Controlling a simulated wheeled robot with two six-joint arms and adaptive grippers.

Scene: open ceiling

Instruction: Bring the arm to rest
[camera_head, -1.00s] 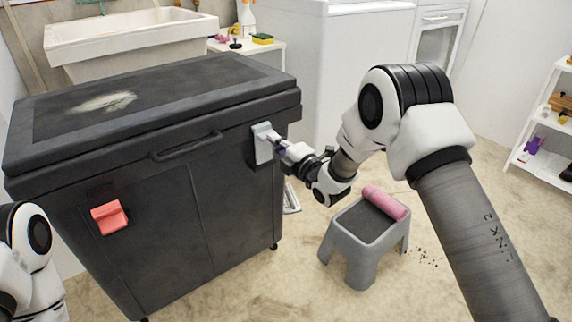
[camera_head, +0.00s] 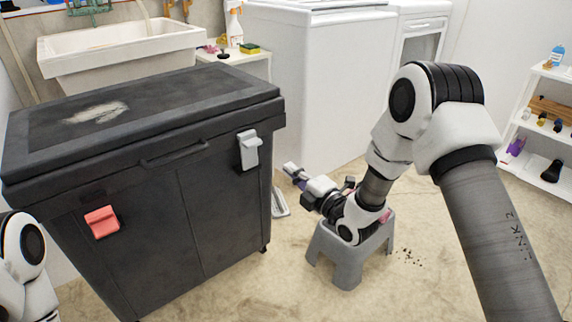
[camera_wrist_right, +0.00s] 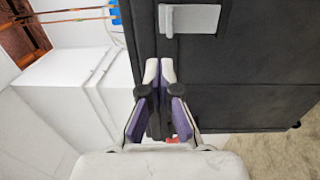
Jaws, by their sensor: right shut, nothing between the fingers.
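My right gripper (camera_head: 290,172) is shut and empty, in the open space to the right of the black chest. In the right wrist view its purple-padded fingers (camera_wrist_right: 160,68) are together, with nothing between them. My right arm reaches in from the lower right, and its wrist hides part of the grey step stool. The left gripper is out of view; only part of my left arm shows at the lower left edge.
The black chest (camera_head: 120,215) carries a grey-white latch (camera_head: 249,150) and a red latch (camera_head: 102,222). The grey stool (camera_head: 348,268) stands under my right wrist, with a pink roll (camera_head: 386,215) mostly hidden. A white shelf (camera_head: 540,180) is at right. Floor shows between chest and stool.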

